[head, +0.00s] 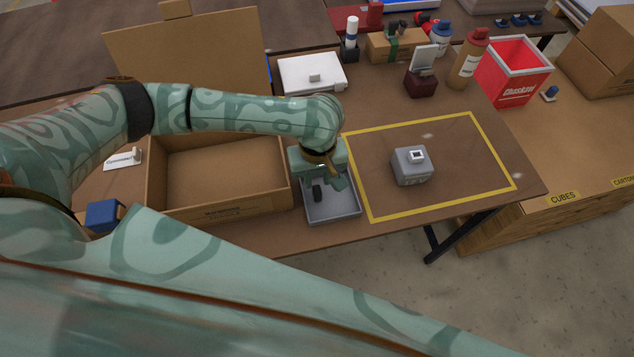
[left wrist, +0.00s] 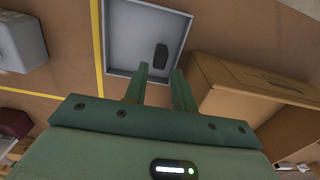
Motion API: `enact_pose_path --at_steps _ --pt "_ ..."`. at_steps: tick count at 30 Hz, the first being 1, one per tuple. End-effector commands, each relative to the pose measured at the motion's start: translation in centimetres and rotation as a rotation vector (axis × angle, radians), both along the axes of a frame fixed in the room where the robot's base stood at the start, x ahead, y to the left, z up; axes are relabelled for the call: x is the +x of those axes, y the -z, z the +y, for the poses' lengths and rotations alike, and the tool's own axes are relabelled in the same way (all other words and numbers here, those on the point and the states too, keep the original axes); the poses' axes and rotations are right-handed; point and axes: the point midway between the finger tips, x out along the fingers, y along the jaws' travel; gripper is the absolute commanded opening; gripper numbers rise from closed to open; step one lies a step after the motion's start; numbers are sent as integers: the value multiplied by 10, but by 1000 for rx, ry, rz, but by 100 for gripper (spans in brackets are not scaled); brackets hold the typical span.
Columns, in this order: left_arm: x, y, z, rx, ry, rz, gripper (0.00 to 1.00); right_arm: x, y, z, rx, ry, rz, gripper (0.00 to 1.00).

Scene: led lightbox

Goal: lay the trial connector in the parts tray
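The parts tray (head: 345,207) is a shallow grey tray on the brown table, between an open cardboard box and a yellow-taped area. A small dark piece, which looks like the trial connector (head: 318,191), shows inside it. In the left wrist view the connector (left wrist: 161,57) appears to lie on the tray floor (left wrist: 130,45), near the tray's right wall. My left gripper (head: 332,184) is over the tray, pointing down. In the left wrist view its two fingers (left wrist: 163,78) are apart with nothing between them, and the connector shows beyond their tips. My right gripper is not seen.
An open cardboard box (head: 165,190) stands close left of the tray. A grey block with a white-edged socket (head: 411,168) stands inside the yellow outline, right of the tray. A blue cube (head: 103,215) is at far left. Bottles and a red bin (head: 510,75) stand behind.

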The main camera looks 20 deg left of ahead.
Motion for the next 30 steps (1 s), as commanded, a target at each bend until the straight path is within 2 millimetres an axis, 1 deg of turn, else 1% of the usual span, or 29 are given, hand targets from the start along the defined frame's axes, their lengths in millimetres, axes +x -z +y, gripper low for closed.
enact_pose_path --at_steps 1,3,6,9,12,30 --pt "0 -18 0 1 2 -3 26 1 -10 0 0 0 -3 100" --pt "1 -32 0 0 1 -4 26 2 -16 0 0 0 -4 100" --pt "0 -47 0 0 1 -1 26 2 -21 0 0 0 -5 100" --pt "0 -55 0 0 -1 0 26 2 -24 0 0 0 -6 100" --pt "0 -58 0 2 0 1 26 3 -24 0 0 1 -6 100" --pt "0 -57 0 0 0 1 26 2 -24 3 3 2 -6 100"
